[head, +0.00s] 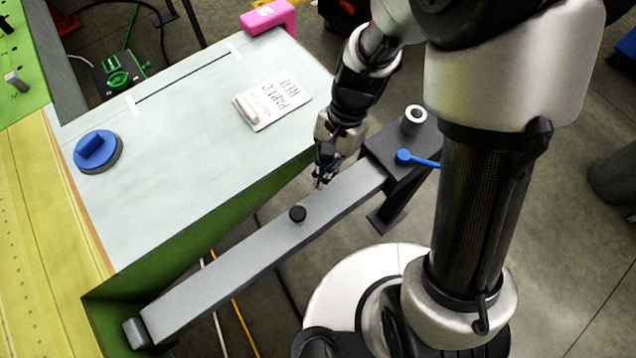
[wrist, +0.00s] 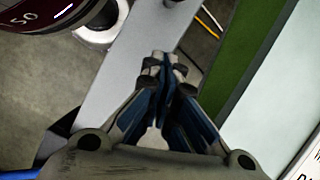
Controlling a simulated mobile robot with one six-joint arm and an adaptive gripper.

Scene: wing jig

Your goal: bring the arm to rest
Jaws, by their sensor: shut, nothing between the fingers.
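My gripper (head: 320,178) hangs pointing down over the grey beam (head: 235,253), near the beam's right end in the head view. In the wrist view my gripper (wrist: 165,62) has its fingertips together, with nothing between them, above the beam's grey top face (wrist: 140,50). I cannot tell the exact gap between the fingertips and the beam. My arm (head: 360,75) reaches down from the upper right of the head view.
A black knob (head: 297,214) stands on the beam. A bracket with a blue-handled lever (head: 404,157) and a grey cylinder (head: 413,119) sits at its right end.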

